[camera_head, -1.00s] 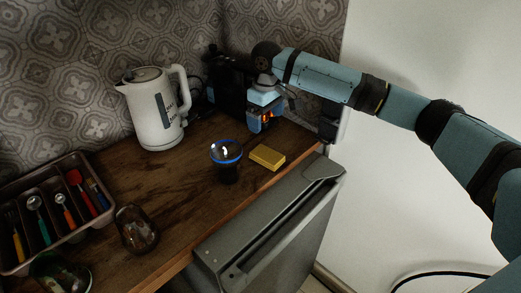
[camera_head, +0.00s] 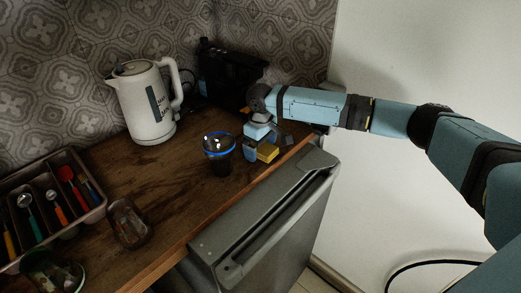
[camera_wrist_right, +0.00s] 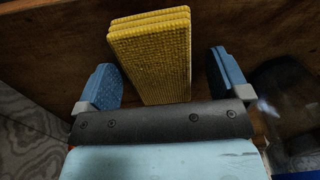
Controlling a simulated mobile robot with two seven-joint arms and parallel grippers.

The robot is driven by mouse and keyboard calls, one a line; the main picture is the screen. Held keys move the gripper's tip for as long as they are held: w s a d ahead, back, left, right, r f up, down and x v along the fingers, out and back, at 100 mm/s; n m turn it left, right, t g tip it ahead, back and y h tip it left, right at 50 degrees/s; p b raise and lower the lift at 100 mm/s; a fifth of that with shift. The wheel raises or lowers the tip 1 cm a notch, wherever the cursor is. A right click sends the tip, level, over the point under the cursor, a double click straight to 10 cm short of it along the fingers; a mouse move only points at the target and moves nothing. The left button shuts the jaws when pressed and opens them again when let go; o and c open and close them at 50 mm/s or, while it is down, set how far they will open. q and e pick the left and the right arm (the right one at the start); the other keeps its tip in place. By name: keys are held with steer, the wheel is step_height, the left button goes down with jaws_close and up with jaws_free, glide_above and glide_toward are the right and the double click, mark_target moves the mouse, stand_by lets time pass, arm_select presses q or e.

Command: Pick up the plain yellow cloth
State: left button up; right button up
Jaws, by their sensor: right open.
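The plain yellow cloth (camera_head: 268,153) is a small folded block on the wooden counter, near its front edge. In the right wrist view the cloth (camera_wrist_right: 152,60) shows stacked layers and a waffle texture. My right gripper (camera_head: 262,149) is low over the counter at the cloth. In the right wrist view its two blue fingers stand apart, one on each side of the cloth, with gaps visible on both sides. The right gripper is open and holds nothing. In the head view the gripper partly covers the cloth. My left gripper is not in view.
A dark cup with a blue rim (camera_head: 219,156) stands close left of the right gripper. A white kettle (camera_head: 146,105) and a black machine (camera_head: 228,75) stand behind. A glass (camera_head: 130,222) and a cutlery tray (camera_head: 88,222) are at left. The counter edge drops to a grey fridge (camera_head: 265,225).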

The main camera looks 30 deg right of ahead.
steer(key=c, duration=1)
step_height(320, 180, up, 20)
steer(key=p, duration=0.1)
steer(key=shift+p, duration=0.4)
steer(key=shift+o, duration=0.3)
